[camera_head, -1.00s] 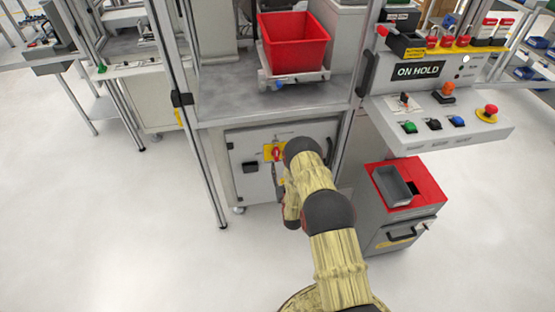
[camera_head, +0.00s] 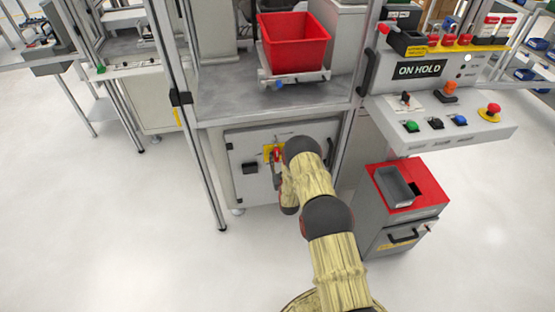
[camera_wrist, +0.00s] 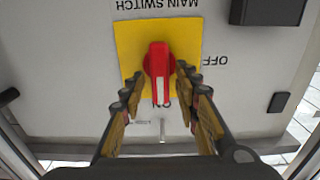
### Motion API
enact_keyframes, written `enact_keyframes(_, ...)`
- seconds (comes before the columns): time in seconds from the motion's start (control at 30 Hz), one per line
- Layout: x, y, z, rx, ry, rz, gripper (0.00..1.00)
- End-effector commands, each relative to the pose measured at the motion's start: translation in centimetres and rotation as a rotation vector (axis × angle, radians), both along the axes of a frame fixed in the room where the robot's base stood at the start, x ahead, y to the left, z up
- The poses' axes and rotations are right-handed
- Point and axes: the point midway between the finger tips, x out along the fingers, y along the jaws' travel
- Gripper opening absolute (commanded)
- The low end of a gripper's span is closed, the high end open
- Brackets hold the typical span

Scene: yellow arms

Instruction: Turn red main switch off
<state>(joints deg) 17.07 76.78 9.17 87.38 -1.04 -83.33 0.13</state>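The red main switch (camera_wrist: 158,72) is a knob on a yellow plate (camera_wrist: 128,40) on the grey cabinet door. In the wrist view the lettering is upside down. The knob's handle points down towards the partly hidden ON mark; the OFF mark (camera_wrist: 216,61) is to the right. My gripper (camera_wrist: 160,80) is open, with one finger on each side of the knob and small gaps showing. Whether either finger touches it is unclear. In the head view the switch (camera_head: 276,153) shows just left of my arm, with my gripper (camera_head: 278,169) at it.
A red bin (camera_head: 293,40) stands on the bench above. A control panel (camera_head: 440,125) with an ON HOLD display (camera_head: 419,69) and a red-topped cabinet (camera_head: 424,184) are at right.

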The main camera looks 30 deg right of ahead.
Motion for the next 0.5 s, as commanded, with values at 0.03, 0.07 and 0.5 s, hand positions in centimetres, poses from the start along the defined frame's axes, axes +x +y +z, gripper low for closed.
enact_keyframes(0.03,-0.01,0.0,0.0,0.0,0.0,0.0,0.27)
enact_keyframes(0.07,-0.01,0.0,0.0,0.0,0.0,0.0,0.25)
enact_keyframes(0.5,-0.01,0.0,-0.01,0.0,0.0,0.0,0.0)
